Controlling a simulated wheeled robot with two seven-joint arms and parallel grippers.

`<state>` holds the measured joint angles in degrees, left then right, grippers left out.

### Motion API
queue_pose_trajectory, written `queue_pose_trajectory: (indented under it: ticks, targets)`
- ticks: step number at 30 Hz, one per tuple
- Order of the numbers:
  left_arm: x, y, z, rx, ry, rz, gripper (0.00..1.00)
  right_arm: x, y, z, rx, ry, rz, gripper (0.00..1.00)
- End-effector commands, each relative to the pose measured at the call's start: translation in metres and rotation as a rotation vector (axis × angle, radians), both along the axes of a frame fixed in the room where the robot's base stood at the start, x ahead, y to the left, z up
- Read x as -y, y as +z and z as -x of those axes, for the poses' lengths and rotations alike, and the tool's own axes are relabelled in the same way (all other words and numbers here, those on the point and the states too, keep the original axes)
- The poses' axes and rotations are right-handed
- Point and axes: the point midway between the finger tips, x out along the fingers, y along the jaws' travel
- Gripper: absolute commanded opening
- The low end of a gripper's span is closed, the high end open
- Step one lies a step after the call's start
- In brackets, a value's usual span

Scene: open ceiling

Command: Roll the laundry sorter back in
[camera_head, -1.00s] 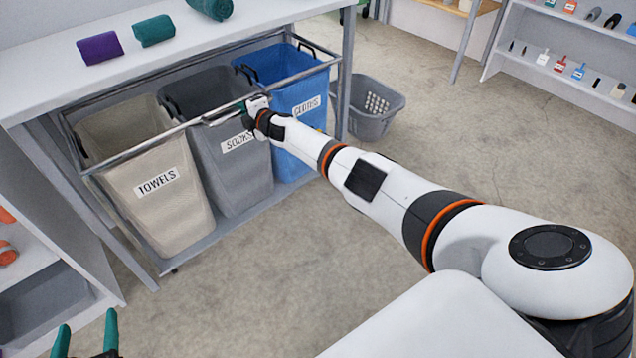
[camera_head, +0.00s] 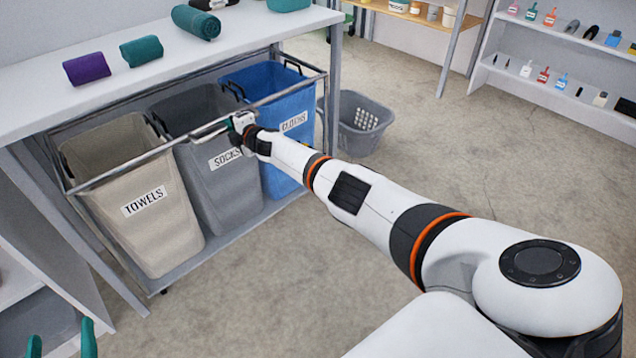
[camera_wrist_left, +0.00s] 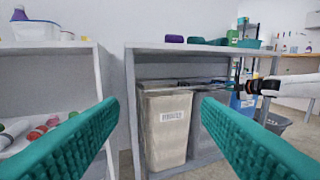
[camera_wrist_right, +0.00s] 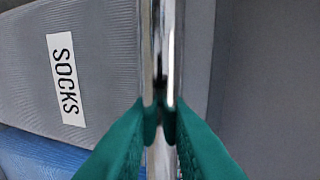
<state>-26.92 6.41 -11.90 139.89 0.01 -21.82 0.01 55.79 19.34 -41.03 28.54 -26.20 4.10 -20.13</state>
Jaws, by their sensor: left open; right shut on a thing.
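The laundry sorter is a metal-framed cart with a beige TOWELS bin (camera_head: 150,215), a grey SOCKS bin (camera_head: 222,180) and a blue CLOTHS bin (camera_head: 285,115). It stands mostly beneath the white table (camera_head: 40,95), its front part jutting out. My right gripper (camera_head: 238,128) is shut on the sorter's front rail (camera_head: 125,165), in front of the SOCKS bin. The right wrist view shows its green fingers (camera_wrist_right: 160,110) closed around the shiny rail (camera_wrist_right: 160,50). My left gripper (camera_head: 62,343) is open and empty at the lower left, before the sorter in the left wrist view (camera_wrist_left: 160,120).
Rolled towels, purple (camera_head: 87,68) and green (camera_head: 142,51), lie on the table. A grey basket (camera_head: 362,125) stands on the floor right of the sorter. A shelf unit (camera_head: 20,270) is at the left. Floor in front is clear.

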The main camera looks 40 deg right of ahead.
Motion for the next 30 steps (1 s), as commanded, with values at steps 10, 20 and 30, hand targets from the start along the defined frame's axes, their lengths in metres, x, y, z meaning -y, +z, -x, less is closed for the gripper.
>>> queue_pose_trajectory:
  ticks: [10, 20, 30]
  targets:
    - [0.004, 0.027, 0.000, 0.180, -0.010, 0.048, 0.58, -0.003, -0.003, -0.006, -0.002, 0.004, -0.002, 0.00]
    - [0.007, 0.053, 0.007, 0.350, -0.020, 0.094, 0.58, -0.003, -0.002, -0.011, -0.001, 0.002, 0.001, 0.00]
    - [0.007, 0.064, 0.011, 0.422, -0.024, 0.114, 0.58, -0.003, 0.000, -0.014, 0.000, 0.002, 0.001, 0.00]
